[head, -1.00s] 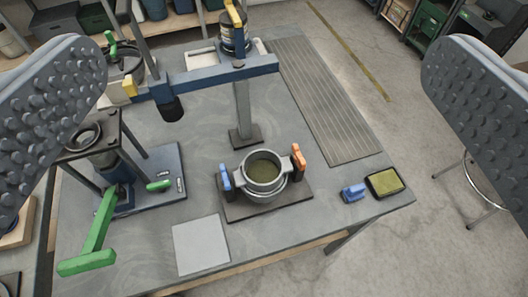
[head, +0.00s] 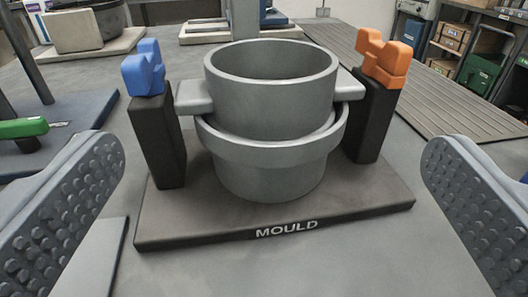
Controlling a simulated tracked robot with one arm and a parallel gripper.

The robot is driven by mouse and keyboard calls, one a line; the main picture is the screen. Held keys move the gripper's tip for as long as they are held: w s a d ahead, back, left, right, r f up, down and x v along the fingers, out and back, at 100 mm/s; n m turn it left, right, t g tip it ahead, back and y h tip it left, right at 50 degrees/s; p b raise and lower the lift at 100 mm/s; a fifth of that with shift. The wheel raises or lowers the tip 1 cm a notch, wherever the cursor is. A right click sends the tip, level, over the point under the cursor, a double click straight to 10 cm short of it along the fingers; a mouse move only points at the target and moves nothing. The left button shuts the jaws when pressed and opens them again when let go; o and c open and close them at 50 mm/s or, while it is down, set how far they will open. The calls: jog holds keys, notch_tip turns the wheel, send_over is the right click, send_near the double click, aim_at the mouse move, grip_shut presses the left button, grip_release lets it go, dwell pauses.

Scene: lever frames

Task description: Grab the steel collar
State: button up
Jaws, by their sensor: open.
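The steel collar (head: 270,85) is a grey, open ring with a flat lug on each side. It sits upright in the top of the wider grey mould cup (head: 270,155). Its left lug (head: 194,97) lies beside a black post with a blue clamp (head: 143,68), and its right lug (head: 349,86) beside a black post with an orange clamp (head: 384,58). My gripper (head: 272,160) is open, its two studded fingers wide apart at the left and right edges, nearer to me than the collar and not touching it. The inside bottom of the collar is hidden.
The mould stands on a dark base plate (head: 275,222) marked MOULD. A green handle (head: 22,128) is at the left, and a pale plate (head: 92,262) lies at the lower left. A ribbed mat (head: 425,85) lies behind on the right.

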aim_at(271, 49)
jog(key=shift+w+a+f+b, duration=0.15)
jog(key=shift+w+f+b, duration=0.05)
jog(key=shift+w, duration=2.05)
jog(key=shift+w+a+f+b, duration=0.1)
jog(key=shift+w+f+b, duration=0.05)
jog(key=shift+w, duration=2.15)
jog(key=shift+w+a+f+b, duration=0.15)
jog(key=shift+w+f+b, duration=0.05)
jog(key=shift+w, duration=2.05)
jog(key=c, duration=1.7)
